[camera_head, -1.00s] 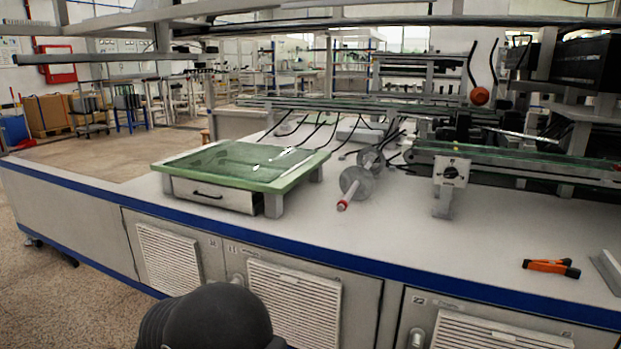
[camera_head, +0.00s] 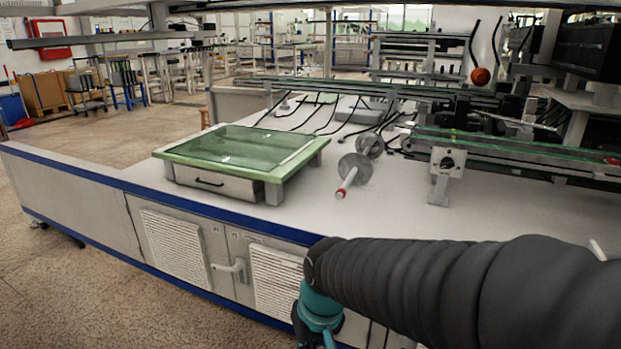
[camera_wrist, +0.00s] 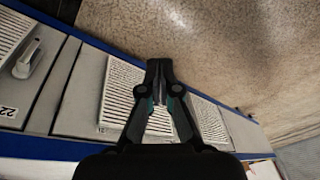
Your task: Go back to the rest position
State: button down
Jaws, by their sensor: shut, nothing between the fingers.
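My gripper (camera_wrist: 159,72) is in the wrist view, its two dark fingers together at the tips with nothing between them. It points past the cabinet front toward the speckled floor (camera_wrist: 215,35). In the head view my black sleeved arm reaches in from the right, across the front of the bench (camera_head: 440,224). The arm's teal wrist part shows at the lower middle, in front of the cabinet. The fingers themselves are below the head view's edge.
A green glass-topped frame with a drawer (camera_head: 245,150) stands on the bench. Rollers with grey discs (camera_head: 355,170) lie to its right. A gantry rail (camera_head: 530,150) runs along the back right. Vented cabinet doors (camera_wrist: 125,92) line the bench front. Open floor (camera_head: 90,290) lies to the left.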

jog(key=s+d+r+m+t+h+p, duration=0.1)
jog(key=s+d+r+t+p, duration=0.1)
jog(key=s+d+r, duration=0.2)
jog(key=s+d+r+m+t+h+p, duration=0.1)
jog(key=s+d+r+m+t+p, duration=0.1)
jog(key=d+r, duration=0.6)
jog(key=s+d, duration=0.1)
jog(key=d, duration=0.3)
jog(key=shift+s+d+r+m, duration=0.25)
jog(key=shift+s+r+m, duration=0.05)
jog(key=shift+s+r, duration=0.1)
